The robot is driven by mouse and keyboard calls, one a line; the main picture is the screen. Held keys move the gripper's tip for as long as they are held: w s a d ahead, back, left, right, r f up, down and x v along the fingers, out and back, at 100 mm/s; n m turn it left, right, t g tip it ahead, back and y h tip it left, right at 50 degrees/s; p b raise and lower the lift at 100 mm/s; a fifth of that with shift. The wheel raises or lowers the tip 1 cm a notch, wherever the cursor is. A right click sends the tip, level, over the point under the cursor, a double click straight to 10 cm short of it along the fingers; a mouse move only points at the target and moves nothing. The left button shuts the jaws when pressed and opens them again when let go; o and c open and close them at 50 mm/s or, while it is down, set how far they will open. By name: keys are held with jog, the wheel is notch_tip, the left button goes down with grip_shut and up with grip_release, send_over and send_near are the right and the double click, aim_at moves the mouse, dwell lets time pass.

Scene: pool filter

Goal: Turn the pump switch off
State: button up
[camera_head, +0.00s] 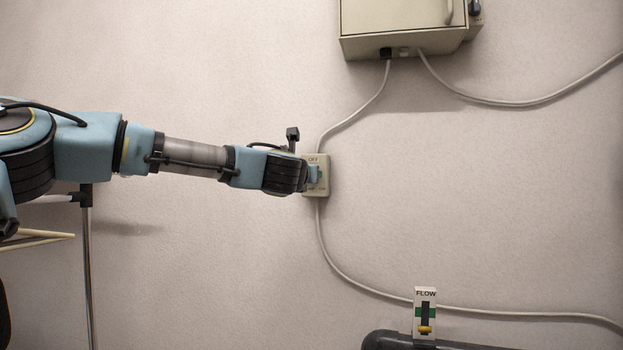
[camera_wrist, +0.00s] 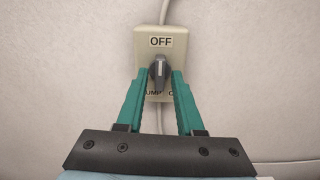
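An OFF label sits above the knob; a lower label is partly hidden by my fingers. My gripper (camera_wrist: 160,82) has its two green fingers on either side of the knob, close to it. I cannot tell whether they press on it. The knob looks roughly upright, with a light mark near its top. In the head view the switch box (camera_head: 325,187) is partly covered by my gripper (camera_head: 315,174).
A beige cabinet (camera_head: 395,22) hangs above, with grey cables (camera_head: 375,98) running from it. A cable (camera_head: 335,262) leaves the switch downward. The wall around the switch is otherwise clear.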

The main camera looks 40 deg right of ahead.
jog(key=b+v, duration=0.3)
jog(key=v, duration=0.3)
dwell(0.3)
jog(key=v, duration=1.1)
jog(key=shift+w+f, duration=0.1)
